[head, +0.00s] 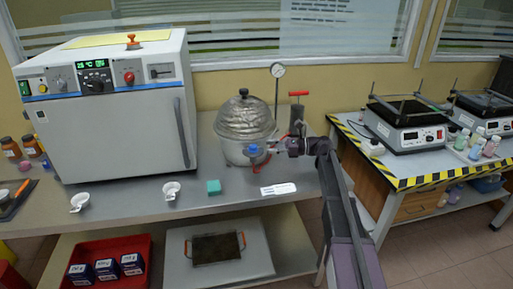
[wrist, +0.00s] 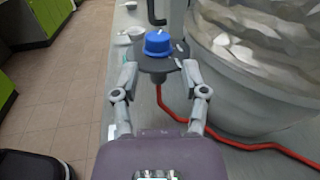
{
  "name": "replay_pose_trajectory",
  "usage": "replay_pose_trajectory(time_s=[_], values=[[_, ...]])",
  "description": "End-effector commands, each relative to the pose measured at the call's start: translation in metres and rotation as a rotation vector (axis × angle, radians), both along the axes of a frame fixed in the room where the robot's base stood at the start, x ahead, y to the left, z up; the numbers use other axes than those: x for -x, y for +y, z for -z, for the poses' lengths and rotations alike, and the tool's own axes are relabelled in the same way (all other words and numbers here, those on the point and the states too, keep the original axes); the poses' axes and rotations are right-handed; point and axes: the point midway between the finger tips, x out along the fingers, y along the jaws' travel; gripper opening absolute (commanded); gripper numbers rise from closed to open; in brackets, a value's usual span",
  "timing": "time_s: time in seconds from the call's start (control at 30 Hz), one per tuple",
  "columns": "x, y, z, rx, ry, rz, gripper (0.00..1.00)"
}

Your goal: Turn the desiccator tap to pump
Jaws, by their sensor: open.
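The desiccator (head: 246,125) stands on the grey bench in the head view, with a silvery domed lid and a pale bowl. Its large pale side fills the right of the wrist view (wrist: 240,90). The blue tap (head: 254,151) is at the desiccator's front right. In the wrist view the blue tap (wrist: 158,43) sits on a dark round mount, with a small white mark on top. My gripper (wrist: 158,72) is open, its fingers pointing at the tap and lying either side of its mount. I cannot tell whether they touch it. In the head view my gripper (head: 272,148) is right beside the tap.
A red hose (wrist: 235,143) runs from below the tap along the bench. A pressure gauge (head: 278,70) stands behind the desiccator. A white oven (head: 110,110) is at left. A green block (head: 214,187), white cups (head: 171,190) and a label card (head: 278,189) lie in front.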

Motion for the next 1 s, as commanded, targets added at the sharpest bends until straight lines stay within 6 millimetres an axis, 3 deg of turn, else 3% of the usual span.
replay_pose_trajectory(time_s=[0.4,0.9,0.93,1.0], values=[[0.005,0.056,0.0,0.0,-0.001,0.0,0.57],[0.006,0.068,0.0,0.0,-0.001,0.0,0.57],[0.006,0.068,0.0,0.0,-0.001,0.0,0.54],[0.006,0.068,0.0,0.0,-0.001,0.0,0.33]])
